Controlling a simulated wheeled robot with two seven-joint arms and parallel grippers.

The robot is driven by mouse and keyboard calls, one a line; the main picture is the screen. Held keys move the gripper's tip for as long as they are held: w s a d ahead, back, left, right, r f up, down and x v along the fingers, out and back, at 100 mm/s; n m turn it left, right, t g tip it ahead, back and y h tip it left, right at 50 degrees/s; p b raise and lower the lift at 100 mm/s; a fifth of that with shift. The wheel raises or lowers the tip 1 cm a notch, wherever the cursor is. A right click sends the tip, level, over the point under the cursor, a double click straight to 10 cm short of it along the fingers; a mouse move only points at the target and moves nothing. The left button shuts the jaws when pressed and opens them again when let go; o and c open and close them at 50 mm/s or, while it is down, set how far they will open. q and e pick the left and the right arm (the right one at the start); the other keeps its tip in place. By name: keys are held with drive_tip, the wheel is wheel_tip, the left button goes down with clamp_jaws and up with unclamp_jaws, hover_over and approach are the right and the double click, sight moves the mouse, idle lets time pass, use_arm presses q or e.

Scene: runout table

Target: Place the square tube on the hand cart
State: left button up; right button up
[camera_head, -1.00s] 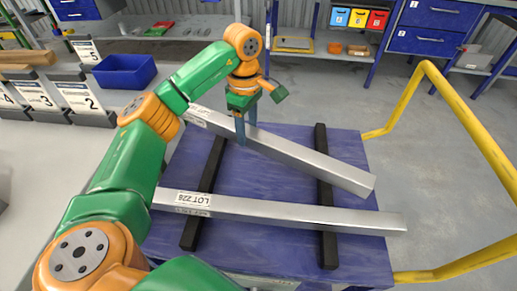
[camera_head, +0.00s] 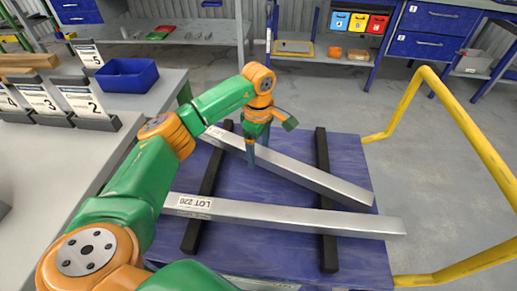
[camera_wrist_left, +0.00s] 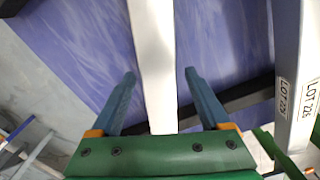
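A silver square tube (camera_head: 315,178) lies slantwise across the two black bearers of the blue hand cart (camera_head: 270,190); it also shows in the left wrist view (camera_wrist_left: 155,60). A second silver tube (camera_head: 290,216) with a LOT label lies across the bearers nearer me; it also shows in the wrist view (camera_wrist_left: 297,65). My left gripper (camera_head: 256,156) is over the slanted tube towards its far left end. In the wrist view, its fingers (camera_wrist_left: 158,75) stand either side of this tube, with a visible gap at the right finger. My right gripper is out of view.
Black bearers (camera_head: 323,160) cross the cart deck. A yellow handle (camera_head: 410,100) rises at the cart's right. A grey table (camera_head: 150,100) on the left holds a blue bin (camera_head: 127,74) and number signs (camera_head: 80,100). Shelving stands at the back.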

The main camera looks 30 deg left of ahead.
sight(258, 150)
use_arm(q)
wheel_tip(258, 150, up, 12)
drive_tip(key=p, duration=0.1)
idle(0.4)
